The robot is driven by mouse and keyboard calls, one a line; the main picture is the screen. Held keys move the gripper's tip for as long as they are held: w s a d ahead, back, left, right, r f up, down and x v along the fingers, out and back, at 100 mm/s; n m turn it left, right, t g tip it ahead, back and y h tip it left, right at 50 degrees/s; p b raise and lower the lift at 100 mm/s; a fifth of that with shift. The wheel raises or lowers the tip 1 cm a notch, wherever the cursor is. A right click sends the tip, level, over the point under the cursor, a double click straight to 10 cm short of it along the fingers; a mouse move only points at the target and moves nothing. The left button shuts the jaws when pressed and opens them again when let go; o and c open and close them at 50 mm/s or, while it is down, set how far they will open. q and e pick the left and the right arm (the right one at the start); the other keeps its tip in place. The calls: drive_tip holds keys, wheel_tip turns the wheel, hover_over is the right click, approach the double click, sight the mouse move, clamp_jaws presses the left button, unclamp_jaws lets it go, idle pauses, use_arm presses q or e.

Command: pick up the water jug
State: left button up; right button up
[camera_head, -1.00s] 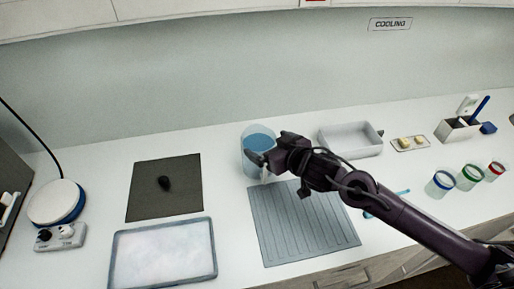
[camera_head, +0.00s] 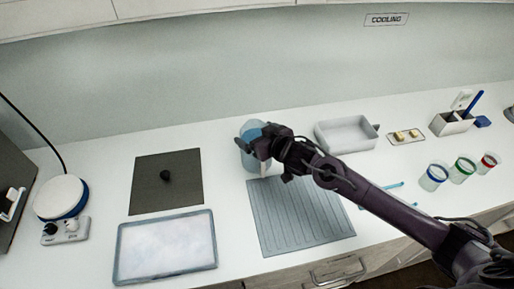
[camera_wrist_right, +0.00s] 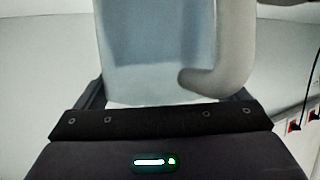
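The water jug (camera_head: 250,131) is a clear upright vessel with blue water, standing on the counter behind the ridged grey mat. My right gripper (camera_head: 256,142) is at the jug, its fingers spread around the upper body and partly covering it. In the right wrist view the jug (camera_wrist_right: 155,50) fills the middle, its pale curved handle (camera_wrist_right: 235,50) to the right. The dark fingers show low on either side of it, with a gap on the right, so the gripper looks open. The fingertips are hidden behind the jug. My left gripper is not in view.
The ridged mat (camera_head: 300,218) lies below my right arm. A grey tray (camera_head: 346,133) stands right of the jug; several coloured-rim cups (camera_head: 433,177) stand further right. A dark mat (camera_head: 150,190), a framed tray (camera_head: 165,247) and a round-topped device (camera_head: 60,198) are at left.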

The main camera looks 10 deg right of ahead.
drive_tip(key=c, duration=0.9)
drive_tip(key=shift+w+r, duration=0.15)
drive_tip(key=shift+r, duration=0.05)
drive_tip(key=shift+c, duration=1.3)
